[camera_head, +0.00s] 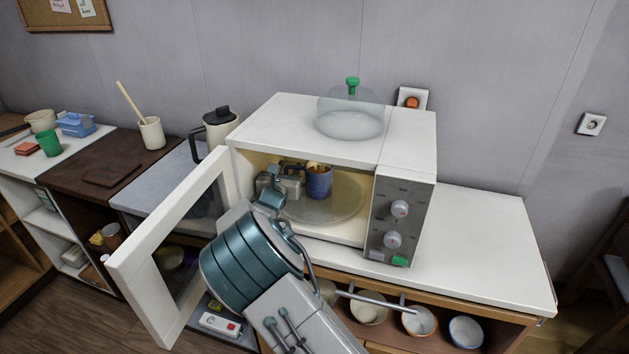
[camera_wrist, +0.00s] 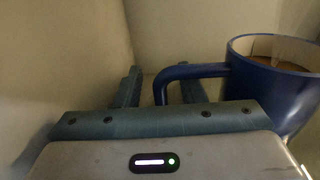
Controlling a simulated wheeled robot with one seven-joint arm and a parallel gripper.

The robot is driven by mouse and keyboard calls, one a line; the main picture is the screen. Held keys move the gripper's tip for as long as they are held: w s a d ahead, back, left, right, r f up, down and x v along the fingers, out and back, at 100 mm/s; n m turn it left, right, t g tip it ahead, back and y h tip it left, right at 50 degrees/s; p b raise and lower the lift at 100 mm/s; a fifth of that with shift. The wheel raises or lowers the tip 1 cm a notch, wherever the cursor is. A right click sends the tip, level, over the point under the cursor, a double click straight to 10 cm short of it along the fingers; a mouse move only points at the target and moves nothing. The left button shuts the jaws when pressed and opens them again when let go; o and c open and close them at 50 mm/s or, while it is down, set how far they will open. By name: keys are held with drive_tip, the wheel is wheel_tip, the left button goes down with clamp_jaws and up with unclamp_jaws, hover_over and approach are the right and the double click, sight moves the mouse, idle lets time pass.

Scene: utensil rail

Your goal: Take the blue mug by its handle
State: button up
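The blue mug (camera_head: 319,183) stands upright on the glass turntable (camera_head: 345,205) inside the open microwave. Something brown shows inside it. In the wrist view the mug (camera_wrist: 262,95) is at the right, with its handle (camera_wrist: 185,72) pointing left. My gripper (camera_wrist: 158,90) is open; one finger is left of the handle's outer bar and the other shows within the handle loop. The bar lies between them with gaps visible on both sides. In the head view my gripper (camera_head: 283,185) is inside the microwave, left of the mug, partly hidden by my wrist.
The microwave (camera_head: 265,120) has its door (camera_head: 170,255) swung open to the left, close beside my arm. Its cavity walls are near my gripper. A glass dome (camera_head: 350,115) with a green knob sits on top. A cream jug (camera_head: 220,128) stands behind the door.

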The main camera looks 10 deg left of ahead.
clamp_jaws()
drive_tip(key=shift+r, duration=0.1)
